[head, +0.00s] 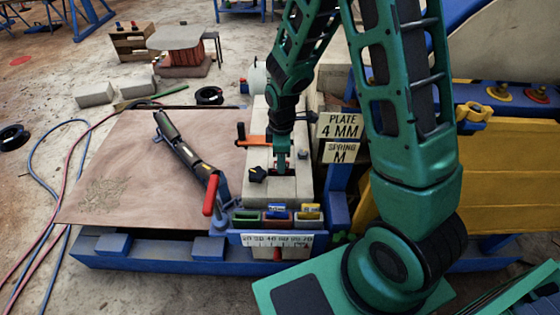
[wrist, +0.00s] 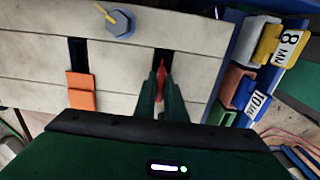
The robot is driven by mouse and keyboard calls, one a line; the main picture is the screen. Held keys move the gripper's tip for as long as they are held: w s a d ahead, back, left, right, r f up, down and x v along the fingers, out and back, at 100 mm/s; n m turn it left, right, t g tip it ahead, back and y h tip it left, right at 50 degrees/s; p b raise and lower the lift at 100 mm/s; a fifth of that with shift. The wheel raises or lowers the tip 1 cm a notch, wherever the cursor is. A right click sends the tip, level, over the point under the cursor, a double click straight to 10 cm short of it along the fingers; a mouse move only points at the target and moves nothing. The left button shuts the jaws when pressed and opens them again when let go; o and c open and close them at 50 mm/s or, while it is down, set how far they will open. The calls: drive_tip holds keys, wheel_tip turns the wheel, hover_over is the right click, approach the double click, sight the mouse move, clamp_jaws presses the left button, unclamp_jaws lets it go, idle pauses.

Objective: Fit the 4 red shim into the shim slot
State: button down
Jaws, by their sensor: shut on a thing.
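My gripper (head: 281,165) reaches down onto the pale block (head: 285,191). In the wrist view my gripper (wrist: 162,98) is shut on the red shim (wrist: 161,73), which shows as a thin red sliver between the fingertips. The shim's tip lies over or at the mouth of a dark slot (wrist: 164,55) in the pale surface. I cannot tell how deep it sits, as the fingers hide its lower part. A second dark slot (wrist: 77,50) is to the left, with an orange piece (wrist: 81,92) at its end.
The blue rack (head: 234,238) holds green, blue and yellow pieces; its yellow 8 MM tag (wrist: 290,41) shows in the wrist view. A sign (head: 340,125) reads PLATE 4 MM. A grey bolt (wrist: 119,22) protrudes.

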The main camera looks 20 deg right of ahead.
drive_tip(key=shift+f, duration=0.45)
drive_tip(key=c, duration=1.7)
unclamp_jaws()
drive_tip(key=shift+c, duration=0.2)
drive_tip(key=shift+r, duration=0.1)
wheel_tip(320, 180, up, 10)
drive_tip(key=shift+r, duration=0.25)
